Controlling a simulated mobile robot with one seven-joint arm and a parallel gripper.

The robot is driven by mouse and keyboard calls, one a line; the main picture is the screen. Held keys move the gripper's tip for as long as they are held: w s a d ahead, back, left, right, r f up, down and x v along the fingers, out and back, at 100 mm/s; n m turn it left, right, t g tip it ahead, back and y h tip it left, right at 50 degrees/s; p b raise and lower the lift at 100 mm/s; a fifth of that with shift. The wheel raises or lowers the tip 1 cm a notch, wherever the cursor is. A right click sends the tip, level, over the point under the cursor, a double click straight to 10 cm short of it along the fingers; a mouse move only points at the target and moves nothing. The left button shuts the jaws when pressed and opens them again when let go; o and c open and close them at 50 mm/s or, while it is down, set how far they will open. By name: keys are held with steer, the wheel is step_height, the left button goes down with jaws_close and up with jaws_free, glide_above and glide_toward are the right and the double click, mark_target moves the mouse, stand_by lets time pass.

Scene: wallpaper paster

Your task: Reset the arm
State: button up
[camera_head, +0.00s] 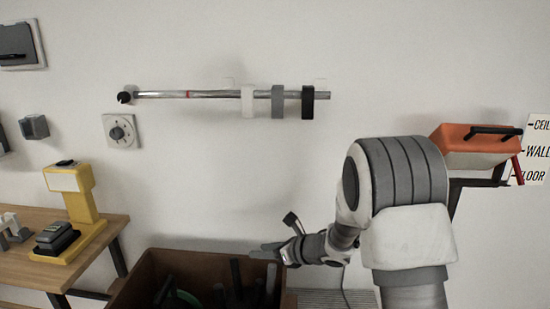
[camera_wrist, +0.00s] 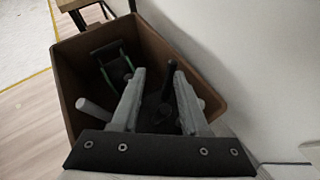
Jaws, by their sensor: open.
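My arm shows at the lower right of the head view, bent with its wrist low and pointing left. My gripper (camera_head: 262,252) is over the right part of a brown bin (camera_head: 140,275). In the wrist view my gripper (camera_wrist: 155,78) is open, with its two grey fingers apart and nothing held between them. The fingers point down into the brown bin (camera_wrist: 75,75).
The bin holds dark tools and a green-edged item (camera_wrist: 113,65). A wooden table (camera_head: 108,232) with a yellow device (camera_head: 80,205) stands left. A wall rail (camera_head: 210,94) carries three blocks. An orange box (camera_head: 480,140) sits on a bracket behind my arm.

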steer(key=d+r+m+t+h+b, duration=0.2)
steer(key=d+r+m+t+h, duration=0.3)
steer(key=d+r+m, duration=0.65)
steer(key=s+d+r+m+g+h+b, duration=0.15)
steer(key=s+d+m+h, duration=0.55)
steer(key=m, duration=0.7)
steer(key=s+a+f+m+g+y+b, duration=0.1)
steer(key=s+f+m+g+b, duration=0.15)
steer(key=s+m, duration=0.9)
steer(key=s+f+m+g+y+b, duration=0.1)
steer(key=s+f+m+g+b, duration=0.15)
steer(key=s+m, duration=0.9)
steer(key=s+r+n+p, duration=0.3)
steer(key=r+p, duration=1.7)
steer(key=shift+s+a+p, duration=0.2)
steer(key=shift+a+p, duration=0.05)
steer(key=shift+p, duration=0.05)
